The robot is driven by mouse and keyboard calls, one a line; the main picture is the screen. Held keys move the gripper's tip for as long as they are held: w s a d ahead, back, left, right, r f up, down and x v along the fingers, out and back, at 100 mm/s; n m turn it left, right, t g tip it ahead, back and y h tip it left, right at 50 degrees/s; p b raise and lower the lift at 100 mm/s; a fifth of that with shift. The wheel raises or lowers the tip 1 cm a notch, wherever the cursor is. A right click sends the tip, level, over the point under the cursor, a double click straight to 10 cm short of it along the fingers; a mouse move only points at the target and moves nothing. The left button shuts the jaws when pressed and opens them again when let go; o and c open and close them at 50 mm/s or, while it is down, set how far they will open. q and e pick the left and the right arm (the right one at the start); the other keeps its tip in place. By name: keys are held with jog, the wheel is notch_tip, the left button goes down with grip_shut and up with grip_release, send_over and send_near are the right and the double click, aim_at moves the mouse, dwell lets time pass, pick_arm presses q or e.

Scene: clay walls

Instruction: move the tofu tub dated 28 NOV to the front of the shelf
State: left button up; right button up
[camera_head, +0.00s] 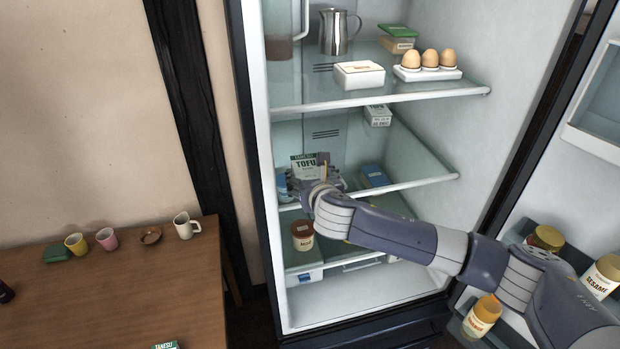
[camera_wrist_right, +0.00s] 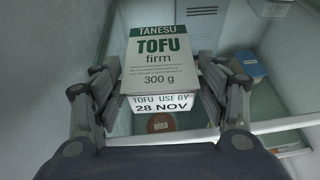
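The tofu tub (camera_head: 305,168), white with a green "TANESU TOFU firm 300 g" label, is at the middle fridge shelf's left side, near the front edge. In the right wrist view the tub (camera_wrist_right: 165,65) shows "TOFU USE BY 28 NOV" on its near side. My right gripper (camera_wrist_right: 160,80) has its fingers against both sides of the tub and appears shut on it. The gripper (camera_head: 312,182) partly covers the tub in the head view. Whether the tub touches the glass shelf (camera_head: 405,160) is hard to tell. My left gripper is out of view.
A blue box (camera_head: 374,176) stands right of the tub, and a small white labelled tub (camera_head: 377,115) sits farther back. A miso jar (camera_head: 302,236) is below. Eggs (camera_head: 430,60) and a butter dish (camera_head: 359,75) are above. Another TANESU package (camera_head: 165,345) lies on the wooden table (camera_head: 120,285).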

dwell(0.4)
jog(key=v, duration=1.2)
dwell(0.3)
